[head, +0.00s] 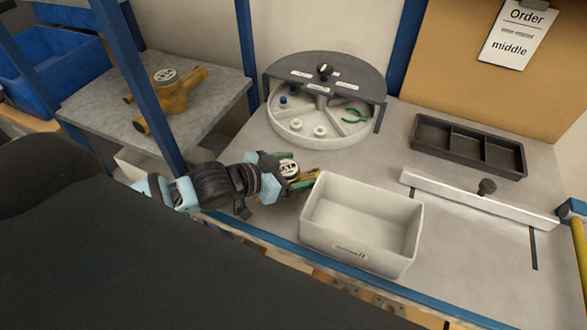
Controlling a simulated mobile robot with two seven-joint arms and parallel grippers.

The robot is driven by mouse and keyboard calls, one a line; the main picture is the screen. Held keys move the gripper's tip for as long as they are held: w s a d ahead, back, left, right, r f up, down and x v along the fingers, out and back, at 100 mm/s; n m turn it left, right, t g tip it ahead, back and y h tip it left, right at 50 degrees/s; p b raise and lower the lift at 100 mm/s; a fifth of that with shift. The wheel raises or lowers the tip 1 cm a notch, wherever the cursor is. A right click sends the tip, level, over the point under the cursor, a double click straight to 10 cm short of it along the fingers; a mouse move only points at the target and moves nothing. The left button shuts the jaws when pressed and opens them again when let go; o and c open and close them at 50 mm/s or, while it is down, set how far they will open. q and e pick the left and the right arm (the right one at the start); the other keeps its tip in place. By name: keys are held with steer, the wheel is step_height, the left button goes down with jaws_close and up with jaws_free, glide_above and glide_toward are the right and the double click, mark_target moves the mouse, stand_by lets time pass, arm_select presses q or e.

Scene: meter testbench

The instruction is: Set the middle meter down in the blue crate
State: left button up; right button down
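My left gripper (277,174) reaches in from the left over the bench, just left of the white bin. It is at a small meter (289,169) with a pale round dial facing up, green sides and a brass end pointing right. The gripper seems shut on this meter, though its fingertips are partly hidden. The blue crate (62,50) stands at the far upper left, beyond the grey shelf; its inside shows only in part. A brass meter (170,93) with a round dial lies on the grey shelf (215,95). My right gripper is not in view.
A white bin (345,250) stands at the bench front. Behind are a round compartment tray (300,135) under a grey cover and a black divided tray (465,130). A white rail (470,195) lies right. Blue posts (140,85) stand between bench and shelf. An order card (518,35) reads "middle".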

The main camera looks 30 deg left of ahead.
arm_select(q)
steer(key=shift+r, duration=0.2)
steer(key=shift+s+a, duration=0.2)
steer(key=shift+s, duration=0.05)
steer(key=p+v, duration=0.1)
steer(key=v, duration=1)
steer(key=shift+r, duration=0.15)
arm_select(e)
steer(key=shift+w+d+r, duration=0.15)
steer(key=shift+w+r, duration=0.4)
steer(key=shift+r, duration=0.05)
arm_select(q)
steer(key=shift+s, duration=0.1)
steer(key=shift+o, duration=0.4)
